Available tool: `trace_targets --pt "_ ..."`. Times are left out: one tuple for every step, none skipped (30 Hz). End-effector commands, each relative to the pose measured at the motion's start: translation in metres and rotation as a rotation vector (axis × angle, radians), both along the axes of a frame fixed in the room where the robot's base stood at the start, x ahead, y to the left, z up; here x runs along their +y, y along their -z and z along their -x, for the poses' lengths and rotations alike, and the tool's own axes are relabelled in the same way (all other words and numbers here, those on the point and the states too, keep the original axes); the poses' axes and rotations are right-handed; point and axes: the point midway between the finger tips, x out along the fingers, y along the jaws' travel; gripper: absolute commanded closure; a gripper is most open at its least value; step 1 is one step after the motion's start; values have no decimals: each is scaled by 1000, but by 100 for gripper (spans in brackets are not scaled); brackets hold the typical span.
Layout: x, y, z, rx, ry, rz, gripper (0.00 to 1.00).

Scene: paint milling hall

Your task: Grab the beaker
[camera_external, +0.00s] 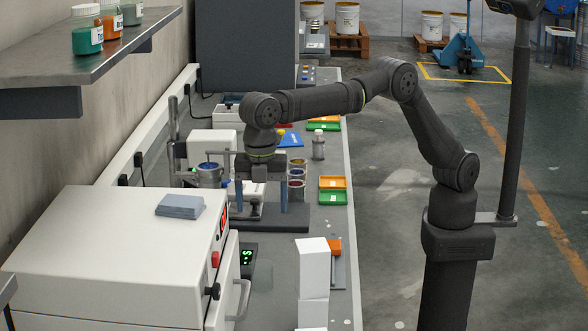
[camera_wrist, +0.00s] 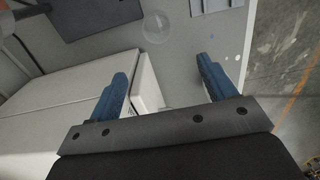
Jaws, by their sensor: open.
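A clear round glass thing, likely the beaker (camera_wrist: 157,27), stands on the pale bench in the wrist view. It appears beyond my fingertips, roughly in line with the gap between them, and touches neither finger. In the external view a faint clear shape, likely the same beaker (camera_external: 262,278), stands beside the green-lit display. My gripper (camera_external: 262,198) points down over the bench, farther back than that shape. In the wrist view my gripper (camera_wrist: 161,70) shows two blue fingers spread wide with nothing between them.
A large white oven-like cabinet (camera_external: 110,240) stands at the near left. White boxes (camera_external: 313,268) are stacked near the bench's right edge. A dark stand base (camera_external: 270,219) lies below my gripper. Orange and green trays (camera_external: 333,190) lie to its right.

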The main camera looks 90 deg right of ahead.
Motion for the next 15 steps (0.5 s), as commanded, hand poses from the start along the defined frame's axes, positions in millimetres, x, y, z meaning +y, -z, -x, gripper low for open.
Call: trace_targets --pt "-1 6 0 1 1 1 23" --pt "-1 10 0 1 1 1 23" --pt "0 14 0 0 1 0 23" --pt "0 17 0 1 1 1 23" --pt "0 21 0 1 1 1 23" --pt "0 28 0 1 1 1 23" --pt "-1 33 0 2 1 2 23" --pt "-1 40 0 2 1 2 23" --pt "-1 49 0 3 1 2 23" --pt "-1 56 0 2 1 2 23" --pt "-1 63 0 3 1 3 23" --pt "-1 71 0 2 1 2 23" --pt "-1 78 0 3 1 3 23" --pt "-1 84 0 2 1 2 23" --pt "-1 93 0 2 1 2 23"
